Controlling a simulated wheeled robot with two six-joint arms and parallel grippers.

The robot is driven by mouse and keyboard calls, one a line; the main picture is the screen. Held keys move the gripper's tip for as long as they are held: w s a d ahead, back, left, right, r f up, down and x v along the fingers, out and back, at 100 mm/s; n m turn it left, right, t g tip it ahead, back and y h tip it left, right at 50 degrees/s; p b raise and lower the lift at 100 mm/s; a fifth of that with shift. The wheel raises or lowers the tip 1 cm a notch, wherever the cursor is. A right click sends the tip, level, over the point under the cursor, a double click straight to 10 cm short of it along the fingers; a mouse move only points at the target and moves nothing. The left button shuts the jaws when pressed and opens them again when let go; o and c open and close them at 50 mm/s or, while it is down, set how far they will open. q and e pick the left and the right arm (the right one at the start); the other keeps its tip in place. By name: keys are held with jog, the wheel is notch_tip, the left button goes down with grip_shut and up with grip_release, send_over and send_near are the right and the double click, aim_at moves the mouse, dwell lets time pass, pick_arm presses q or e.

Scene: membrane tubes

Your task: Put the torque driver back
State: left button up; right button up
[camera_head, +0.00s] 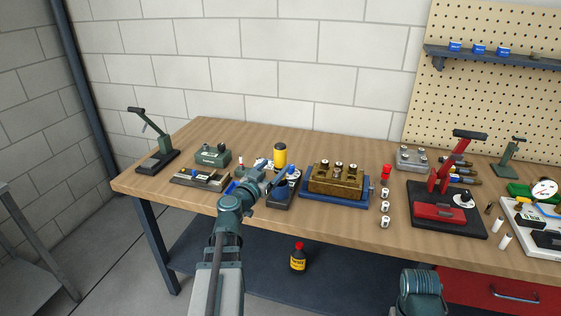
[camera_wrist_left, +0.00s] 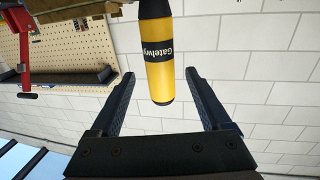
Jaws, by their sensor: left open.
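My left gripper (camera_head: 282,182) is over the front middle of the bench, between a green fixture and a brass block. In the left wrist view its two dark fingers (camera_wrist_left: 163,105) are open, with nothing held between them.
The brass block on a blue base (camera_head: 336,181) is right of my left gripper. A green box (camera_head: 213,156) and a lever press (camera_head: 157,152) are on the left. A red press (camera_head: 446,208) and small white cylinders (camera_head: 385,207) are on the right.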

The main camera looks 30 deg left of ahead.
pick_arm(q)
jog(key=shift+s+d, duration=0.1)
jog(key=shift+s, duration=1.95)
jog(key=s+d+f+m+g+h, duration=0.1)
jog(key=d+f+m+g+h, duration=0.35)
jog(key=d, duration=1.05)
jog(key=d+f+m+g+h, duration=0.1)
jog(key=d+f+g+h, duration=0.2)
jog(key=d+f+g, duration=0.75)
jog(key=s+d+f+g+y, duration=0.1)
jog(key=s+d+f+y, duration=0.2)
jog(key=s, duration=0.5)
jog(key=s+d+f+n+g+y, duration=0.1)
jog(key=s+d+f+y, duration=0.3)
jog(key=s+d, duration=0.4)
jog(key=shift+g+y, duration=0.65)
jog(key=shift+g, duration=0.05)
jog(key=shift+d+r, duration=0.1)
jog(key=shift+r, duration=0.05)
